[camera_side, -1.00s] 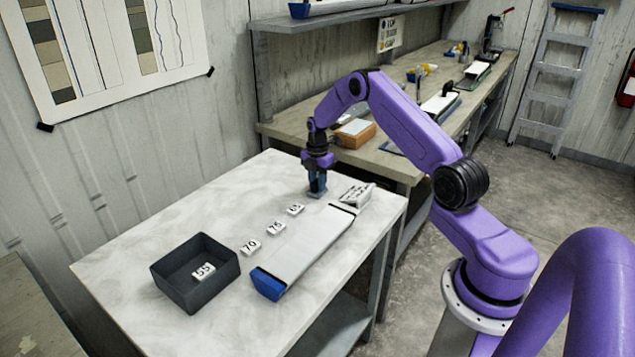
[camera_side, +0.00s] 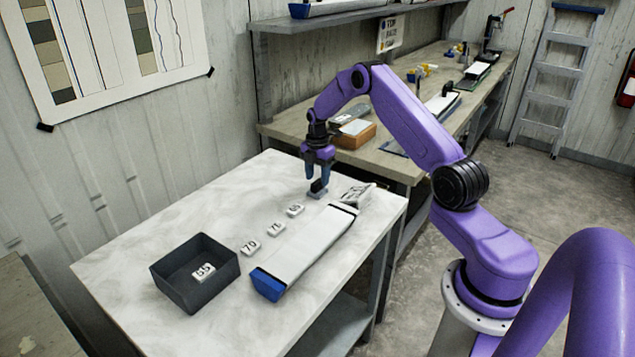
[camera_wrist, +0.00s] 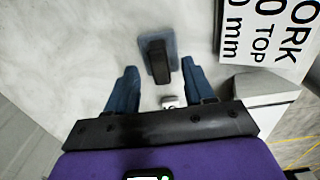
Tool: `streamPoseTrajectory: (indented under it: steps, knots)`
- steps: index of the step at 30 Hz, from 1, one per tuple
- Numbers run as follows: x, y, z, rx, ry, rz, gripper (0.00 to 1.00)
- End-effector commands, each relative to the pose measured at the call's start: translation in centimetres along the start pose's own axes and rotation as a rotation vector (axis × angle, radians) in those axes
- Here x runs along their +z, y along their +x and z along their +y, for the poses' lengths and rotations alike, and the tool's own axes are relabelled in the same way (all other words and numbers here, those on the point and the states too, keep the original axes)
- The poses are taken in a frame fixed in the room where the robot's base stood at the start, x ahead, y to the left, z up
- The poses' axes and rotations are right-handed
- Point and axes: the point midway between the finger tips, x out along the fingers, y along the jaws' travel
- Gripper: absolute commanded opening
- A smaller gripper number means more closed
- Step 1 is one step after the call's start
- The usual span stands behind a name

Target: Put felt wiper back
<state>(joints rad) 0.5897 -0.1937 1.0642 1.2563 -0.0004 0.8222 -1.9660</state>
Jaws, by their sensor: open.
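The felt wiper (camera_side: 317,192) is a small grey-blue block with a dark upright handle. It stands on the white table just beyond the far end of the row of number tiles. In the wrist view the wiper (camera_wrist: 157,58) lies ahead of my gripper's fingertips, with its black handle upward. My gripper (camera_side: 317,172) is open above the wiper, with its blue fingers apart. In the wrist view the open fingers of my gripper (camera_wrist: 158,72) show nothing held between them.
A long white core liner (camera_side: 305,247) with a blue end cap lies on the table (camera_side: 130,262). A printed block (camera_side: 357,195) stands at its far end. Number tiles 65, 75 and 70 (camera_side: 250,248) lie beside the liner. A dark tray (camera_side: 180,295) holds tile 55.

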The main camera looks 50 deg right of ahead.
Motion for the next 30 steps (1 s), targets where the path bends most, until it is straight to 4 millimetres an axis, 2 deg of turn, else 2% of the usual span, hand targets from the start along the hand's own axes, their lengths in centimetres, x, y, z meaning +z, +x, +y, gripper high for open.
streamPoseTrajectory:
  steps: [3,9,17,20,23,26,30]
  knots:
    - [0.0,-2.7,0.1,0.004,0.000,-0.002,0.53]
    - [0.0,-6.4,0.1,0.003,0.000,-0.001,0.53]
    - [0.0,-9.0,0.0,0.001,0.000,-0.001,0.53]
    - [-1.1,-9.7,0.1,0.001,0.002,0.000,0.53]
    - [-4.3,-10.9,0.2,0.003,0.016,-0.001,0.53]
    - [-9.1,-12.7,-0.2,0.007,0.045,-0.001,0.53]
    - [-16.3,-15.1,-2.5,0.010,0.097,0.000,0.53]
